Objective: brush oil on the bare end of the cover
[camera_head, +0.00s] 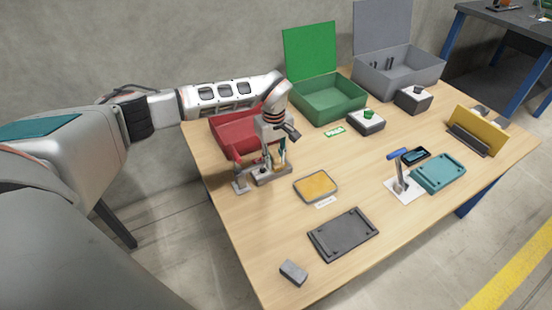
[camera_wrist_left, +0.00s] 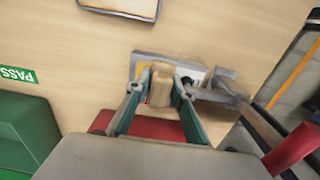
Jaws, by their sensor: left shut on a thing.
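My left gripper (camera_head: 277,158) points down over a grey holder (camera_head: 268,178) near the table's left edge. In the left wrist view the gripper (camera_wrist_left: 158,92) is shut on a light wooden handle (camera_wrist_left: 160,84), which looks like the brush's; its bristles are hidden. The handle stands at the holder. A dark grey flat cover-like part (camera_head: 343,234) lies at the table's front, and a teal one (camera_head: 438,172) lies at the right; I cannot tell which is the task's cover. A shallow tray with a yellow pad (camera_head: 316,185) lies right of the gripper. My right gripper is not in view.
A red bin (camera_head: 230,135) stands behind the holder. An open green box (camera_head: 330,100) and an open grey box (camera_head: 400,72) stand at the back. A blue-handled tool stand (camera_head: 402,183) is beside the teal part. A small grey block (camera_head: 293,272) lies in front.

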